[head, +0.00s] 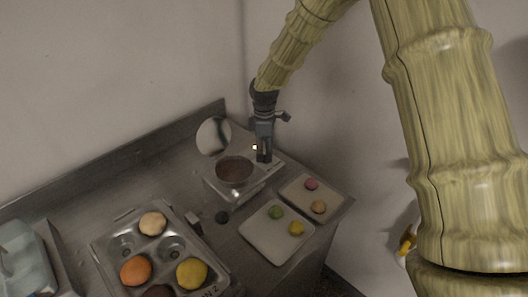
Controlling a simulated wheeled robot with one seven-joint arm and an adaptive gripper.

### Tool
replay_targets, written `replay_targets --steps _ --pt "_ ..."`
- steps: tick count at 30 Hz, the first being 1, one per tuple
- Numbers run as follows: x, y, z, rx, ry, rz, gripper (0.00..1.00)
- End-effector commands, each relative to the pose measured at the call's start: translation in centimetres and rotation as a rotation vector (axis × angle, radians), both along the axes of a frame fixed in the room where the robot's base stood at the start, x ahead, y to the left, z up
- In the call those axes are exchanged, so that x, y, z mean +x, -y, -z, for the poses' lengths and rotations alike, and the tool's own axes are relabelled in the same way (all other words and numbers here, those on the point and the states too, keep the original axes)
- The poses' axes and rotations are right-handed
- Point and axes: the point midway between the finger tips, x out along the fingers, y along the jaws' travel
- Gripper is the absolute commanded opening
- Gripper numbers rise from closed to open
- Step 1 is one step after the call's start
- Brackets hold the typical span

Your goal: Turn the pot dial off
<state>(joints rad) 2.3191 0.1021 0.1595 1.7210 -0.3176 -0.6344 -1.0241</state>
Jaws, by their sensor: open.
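A small metal pot with brown contents (235,171) sits on a silvery square base (217,191) on the metal counter. A round shiny lid or disc (213,136) stands tilted behind the pot. A small dark round thing (222,217) shows in front of the base; I cannot tell whether it is the pot dial. My gripper (264,157) points down at the right rear of the pot, open with nothing visible in it. A small bright spot (255,147) shows beside it. The dial's setting cannot be made out.
A metal muffin tray (105,246) with several round baked items is at the front left. Two pale trays with coloured macarons, one nearer (265,243) and one farther (330,190), lie right of the pot. Walls stand behind the counter. A pale blue container (22,258) is far left.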

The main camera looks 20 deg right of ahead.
Motion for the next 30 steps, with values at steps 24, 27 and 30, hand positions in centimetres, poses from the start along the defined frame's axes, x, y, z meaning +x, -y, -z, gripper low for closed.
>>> replay_targets --steps 24,27,30 --pt "0.0 0.0 2.2 0.000 0.001 0.000 0.17" --pt "0.0 0.0 2.2 0.000 0.000 0.000 0.07" --pt "0.0 0.0 2.2 0.000 0.000 0.002 0.07"
